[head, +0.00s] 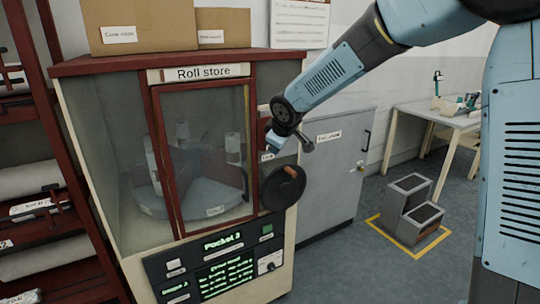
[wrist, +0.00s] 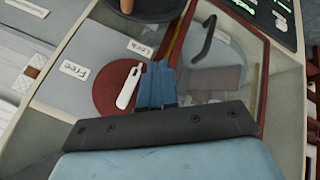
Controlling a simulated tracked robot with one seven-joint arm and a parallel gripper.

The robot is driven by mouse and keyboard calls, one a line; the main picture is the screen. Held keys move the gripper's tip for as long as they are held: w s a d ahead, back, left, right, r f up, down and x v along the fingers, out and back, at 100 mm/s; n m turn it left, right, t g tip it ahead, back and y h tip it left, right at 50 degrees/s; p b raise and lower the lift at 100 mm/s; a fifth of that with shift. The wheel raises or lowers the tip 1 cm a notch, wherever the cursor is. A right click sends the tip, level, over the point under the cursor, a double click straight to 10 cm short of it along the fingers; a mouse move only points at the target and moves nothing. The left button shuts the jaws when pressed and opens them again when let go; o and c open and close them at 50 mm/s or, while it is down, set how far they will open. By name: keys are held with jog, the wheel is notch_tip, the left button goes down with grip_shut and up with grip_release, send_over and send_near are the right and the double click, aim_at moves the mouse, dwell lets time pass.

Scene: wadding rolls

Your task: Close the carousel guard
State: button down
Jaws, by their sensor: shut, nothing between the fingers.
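The carousel guard is a red-framed glass door (head: 160,150) on the front of the roll store cabinet. Behind its glass are a grey turntable and pale rolls. I cannot tell surely whether it is fully shut against its frame. In the wrist view the guard glass (wrist: 232,52) shows with a dark curved handle (wrist: 204,40). Beside it is a red disc (wrist: 108,92) with a white lever (wrist: 129,86), near labels reading "Free" and "Lock". My gripper (wrist: 158,72) is shut and empty, close to the lever's right side; contact is unclear. In the head view my gripper (head: 272,143) is at the cabinet's right front.
A black handwheel (head: 283,188) with a brown knob sits just below my gripper. A control panel (head: 222,264) with green displays is under the guard. A grey cabinet (head: 335,170) stands to the right. A grey step unit (head: 410,208) stands on the floor farther right.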

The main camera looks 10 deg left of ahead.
jog(key=s+a+f+y, duration=0.2)
jog(key=a+f+y, duration=0.2)
jog(key=f, duration=0.1)
jog(key=m+t+y, duration=0.3)
jog(key=m+t, duration=0.4)
jog(key=t, duration=0.1)
send_near(253, 161)
jog(key=x, duration=0.6)
jog(key=shift+w+a+f, duration=0.1)
jog(key=shift+w+a, duration=0.15)
jog(key=shift+w, duration=0.1)
dwell(0.4)
